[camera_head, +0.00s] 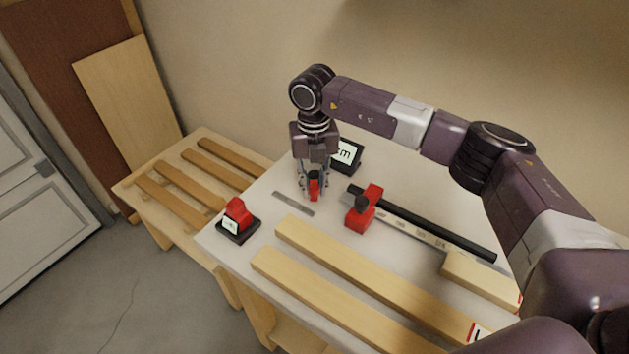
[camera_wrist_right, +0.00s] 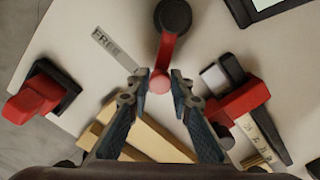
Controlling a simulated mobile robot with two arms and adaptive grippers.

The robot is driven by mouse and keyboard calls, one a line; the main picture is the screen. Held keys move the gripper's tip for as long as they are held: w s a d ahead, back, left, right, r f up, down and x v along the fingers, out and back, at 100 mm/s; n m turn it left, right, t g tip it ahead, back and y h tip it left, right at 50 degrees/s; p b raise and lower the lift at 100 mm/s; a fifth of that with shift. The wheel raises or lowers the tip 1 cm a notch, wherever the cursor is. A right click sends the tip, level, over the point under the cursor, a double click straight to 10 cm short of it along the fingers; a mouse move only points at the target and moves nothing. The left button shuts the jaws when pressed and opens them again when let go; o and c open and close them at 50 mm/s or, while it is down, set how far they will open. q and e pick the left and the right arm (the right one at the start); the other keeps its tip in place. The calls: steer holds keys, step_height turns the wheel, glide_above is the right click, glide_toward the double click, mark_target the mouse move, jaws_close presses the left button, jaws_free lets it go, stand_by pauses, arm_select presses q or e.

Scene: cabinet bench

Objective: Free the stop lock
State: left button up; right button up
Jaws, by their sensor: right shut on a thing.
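The stop lock is a red lever (camera_wrist_right: 165,50) with a round dark pivot (camera_wrist_right: 172,15) and a red knob at its near end. My right gripper (camera_wrist_right: 158,86) is shut on the knob, with one finger on each side. In the head view the right gripper (camera_head: 314,188) reaches down from above, and its fingers partly hide the lever. A grey plate marked FREE (camera_wrist_right: 112,47) lies left of the lever in the wrist view; the lever is apart from it. The plate also shows in the head view (camera_head: 294,204). My left gripper is not in view.
A red stop block (camera_head: 361,212) sits on a ruled rail beside a black bar (camera_head: 430,224). A red switch on a dark base (camera_head: 238,222) stands at the bench's left corner. A small display (camera_head: 348,154) is behind the gripper. Wooden boards (camera_head: 350,265) lie in front.

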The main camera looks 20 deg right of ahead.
steer(key=shift+w+a+b, duration=0.15)
steer(key=shift+w+a, duration=0.1)
steer(key=shift+a, duration=0.25)
steer(key=shift+w+a+b, duration=0.15)
steer(key=shift+w+a, duration=0.05)
steer(key=shift+a, duration=0.3)
steer(key=shift+w, duration=0.1)
steer(key=shift+w+a+b, duration=0.5)
steer(key=shift+w+a, duration=0.1)
steer(key=shift+a, duration=0.1)
steer(key=shift+w+a+b, duration=0.5)
steer(key=shift+w+b, duration=0.1)
steer(key=shift+w, duration=0.25)
steer(key=shift+w+a, duration=0.1)
